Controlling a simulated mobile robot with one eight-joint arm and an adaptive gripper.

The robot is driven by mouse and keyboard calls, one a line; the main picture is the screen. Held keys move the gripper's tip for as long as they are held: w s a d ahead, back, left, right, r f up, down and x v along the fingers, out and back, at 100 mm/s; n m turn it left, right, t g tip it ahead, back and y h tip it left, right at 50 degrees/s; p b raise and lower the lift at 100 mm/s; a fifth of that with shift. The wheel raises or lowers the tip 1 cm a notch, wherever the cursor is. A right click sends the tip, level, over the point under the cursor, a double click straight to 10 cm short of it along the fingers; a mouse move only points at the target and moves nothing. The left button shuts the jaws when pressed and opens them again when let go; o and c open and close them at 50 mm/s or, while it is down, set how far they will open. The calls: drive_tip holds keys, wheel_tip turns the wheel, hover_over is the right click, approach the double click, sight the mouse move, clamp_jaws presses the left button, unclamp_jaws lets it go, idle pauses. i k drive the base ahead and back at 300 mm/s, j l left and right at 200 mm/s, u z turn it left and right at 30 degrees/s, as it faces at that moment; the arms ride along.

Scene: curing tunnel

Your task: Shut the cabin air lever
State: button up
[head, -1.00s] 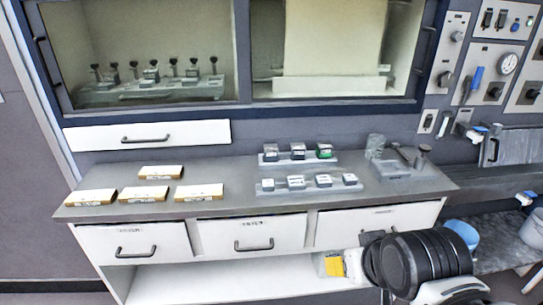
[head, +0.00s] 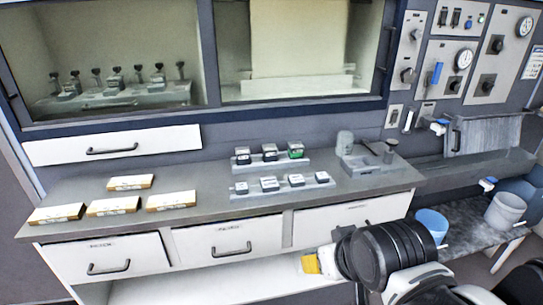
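A lever with a blue handle (head: 436,74) is on a pale wall panel at the upper right, left of a round gauge (head: 463,60). Its handle points up, tilted slightly right. Its label is too small to read, so I cannot tell if it is the cabin air lever. My arm, with black and white links, shows at the bottom right, far below and in front of the panel. A yellow and grey piece at its left end may be part of my gripper (head: 318,260). No fingers can be made out.
A grey bench (head: 215,205) with yellowish blocks (head: 113,205), small dark-topped blocks and a grey fixture (head: 368,160) stands before a glazed cabinet. Panels with knobs and another gauge (head: 524,27) surround the lever. A blue bucket (head: 431,225) and pale bucket (head: 506,211) stand on a low shelf at right.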

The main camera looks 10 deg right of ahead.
sight(434, 80)
drive_tip(key=z, duration=1.25)
